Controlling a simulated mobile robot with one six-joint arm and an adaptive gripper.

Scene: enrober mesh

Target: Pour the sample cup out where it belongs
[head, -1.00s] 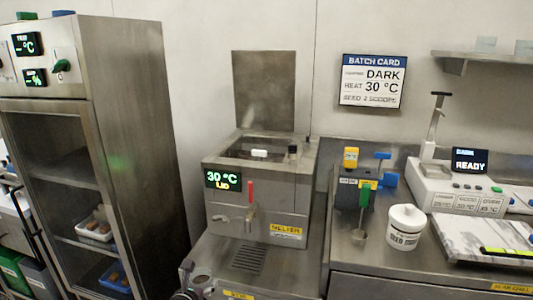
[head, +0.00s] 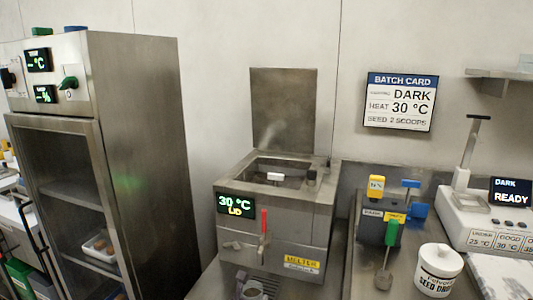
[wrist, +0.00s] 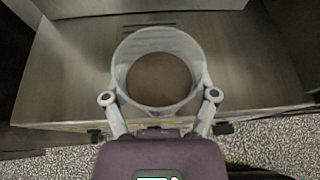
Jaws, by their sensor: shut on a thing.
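In the wrist view my gripper (wrist: 160,97) is shut on a clear sample cup (wrist: 121,66), one finger on each side. The cup looks upright, with brown contents (wrist: 160,80) in it.
The batch card (head: 399,101) reads DARK, 30 °C, seed 2 scoops. A white seed tub (head: 438,270) and a green-handled scoop (head: 391,236) stand right of the melter. Further right is a machine with a display (head: 511,191) reading DARK READY. A tall steel cabinet (head: 140,150) stands left.

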